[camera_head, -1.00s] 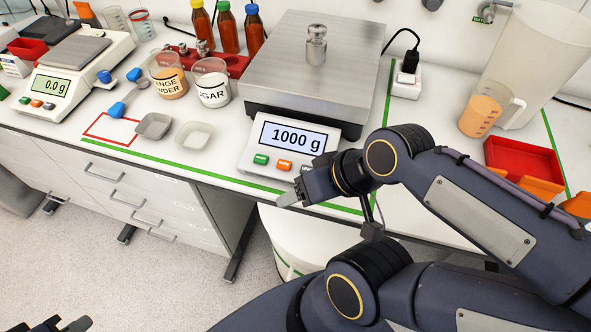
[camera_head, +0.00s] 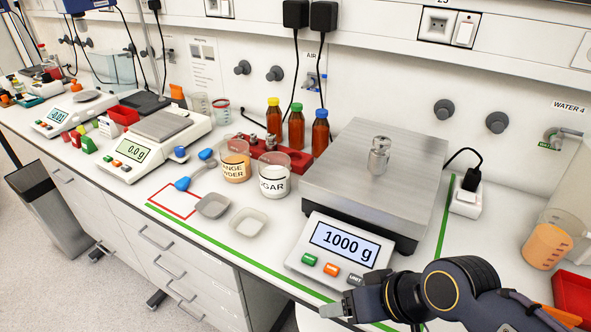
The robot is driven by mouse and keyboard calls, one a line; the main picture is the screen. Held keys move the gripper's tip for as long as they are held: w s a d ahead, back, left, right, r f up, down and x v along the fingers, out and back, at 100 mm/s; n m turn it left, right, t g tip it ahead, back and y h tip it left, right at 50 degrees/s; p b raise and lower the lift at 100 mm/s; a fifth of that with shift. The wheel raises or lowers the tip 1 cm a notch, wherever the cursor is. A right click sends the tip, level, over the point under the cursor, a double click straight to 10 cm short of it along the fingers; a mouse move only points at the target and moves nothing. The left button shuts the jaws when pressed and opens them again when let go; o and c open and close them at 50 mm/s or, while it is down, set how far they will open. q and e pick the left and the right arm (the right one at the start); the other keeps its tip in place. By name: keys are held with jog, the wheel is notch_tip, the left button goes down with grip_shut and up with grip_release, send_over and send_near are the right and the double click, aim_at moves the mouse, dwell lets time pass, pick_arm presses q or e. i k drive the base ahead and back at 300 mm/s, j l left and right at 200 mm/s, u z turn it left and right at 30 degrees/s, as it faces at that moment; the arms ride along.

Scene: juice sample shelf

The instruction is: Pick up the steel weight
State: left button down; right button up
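The steel weight (camera_head: 379,156) stands upright on the steel platform (camera_head: 336,190) of the large scale, right of its middle. The scale's display (camera_head: 345,243) reads 1000 g. My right gripper (camera_head: 330,311) is low at the bench's front edge, in front of the display and well apart from the weight. It points left and its fingers show edge-on, so I cannot tell whether it is open or shut. My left gripper is not in view.
Behind the platform's left side, a red rack (camera_head: 262,152) holds smaller weights, near several brown bottles (camera_head: 296,130). Beakers of orange powder (camera_head: 235,163) and sugar (camera_head: 273,178) stand left of the scale. A black plug (camera_head: 471,180) and an orange-filled jug (camera_head: 547,245) are right.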

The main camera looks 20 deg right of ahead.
aim_at(379, 154)
jog(key=z, duration=1.35)
